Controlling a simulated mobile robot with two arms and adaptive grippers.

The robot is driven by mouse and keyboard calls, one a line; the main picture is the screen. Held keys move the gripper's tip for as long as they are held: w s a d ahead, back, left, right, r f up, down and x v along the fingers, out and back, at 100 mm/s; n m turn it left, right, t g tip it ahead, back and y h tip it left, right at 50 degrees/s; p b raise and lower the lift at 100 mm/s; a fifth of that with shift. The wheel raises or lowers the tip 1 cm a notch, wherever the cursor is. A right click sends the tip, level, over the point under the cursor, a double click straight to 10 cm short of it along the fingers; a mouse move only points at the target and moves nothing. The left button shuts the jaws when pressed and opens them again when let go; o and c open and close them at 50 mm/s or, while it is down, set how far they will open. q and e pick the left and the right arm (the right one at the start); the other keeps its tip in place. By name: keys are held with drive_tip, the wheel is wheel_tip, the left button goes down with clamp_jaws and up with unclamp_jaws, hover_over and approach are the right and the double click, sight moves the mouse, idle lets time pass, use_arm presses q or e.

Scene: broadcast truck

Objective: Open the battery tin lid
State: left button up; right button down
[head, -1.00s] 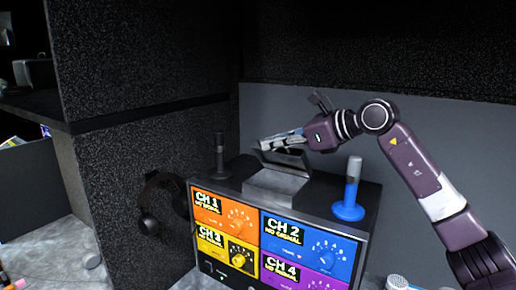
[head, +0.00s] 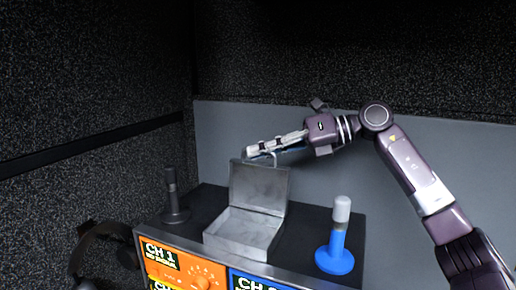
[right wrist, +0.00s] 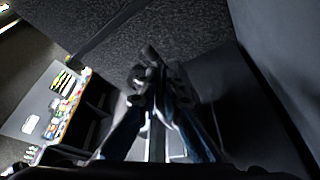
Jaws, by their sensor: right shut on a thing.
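The battery tin (head: 243,230) is a grey metal box on top of the black channel unit in the head view. Its lid (head: 260,188) stands raised, near upright, at the back of the tin, and the inside shows, with no contents visible. My right gripper (head: 254,152) is at the lid's upper edge, shut on the lid's handle loop. In the right wrist view the fingers (right wrist: 150,85) are dark and close together, and what they hold is hard to make out. My left gripper is not in view.
The channel unit (head: 190,268) has coloured panels in front. Headphones (head: 105,245) hang at the left. A grey wall is close behind.

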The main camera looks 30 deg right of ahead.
drive_tip(key=shift+w+d, duration=0.2)
drive_tip(key=shift+d, duration=0.1)
drive_tip(key=c, duration=2.4)
unclamp_jaws()
drive_tip(key=shift+s+d+m, duration=0.15)
drive_tip(key=shift+d+m, duration=0.05)
drive_tip(key=shift+m, duration=0.1)
drive_tip(key=v, duration=1.1)
drive_tip(key=shift+s+d, duration=0.15)
drive_tip(key=shift+d, duration=0.1)
